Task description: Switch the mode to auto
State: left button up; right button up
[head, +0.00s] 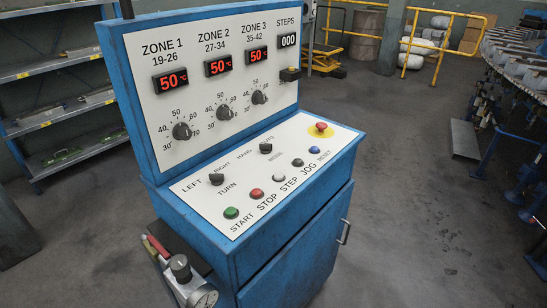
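The blue control cabinet (262,258) stands in the middle of the head view, with a white sloping desk panel (215,202). The mode switch (265,148) is a black rotary knob at the upper middle of this panel. HAND is printed to its left, a partly covered label that seems to read AUTO lies above it, and MODE is below right. I cannot tell which label the knob points to. A similar turn knob (216,179) marked LEFT and RIGHT is farther left. Neither of my grippers shows.
Along the panel's front are a green start button (231,213), a red stop button (257,193) and several others. A red emergency stop (321,127) is at the far right. Temperature dials stand above.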

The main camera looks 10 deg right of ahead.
aim_at(265, 148)
jog(key=k+l+u, duration=0.1)
jog(key=l+u, duration=0.25)
jog(key=k+l+u, duration=0.1)
jog(key=l+u, duration=0.25)
jog(key=k+l+u, duration=0.15)
jog(key=l+u, duration=0.2)
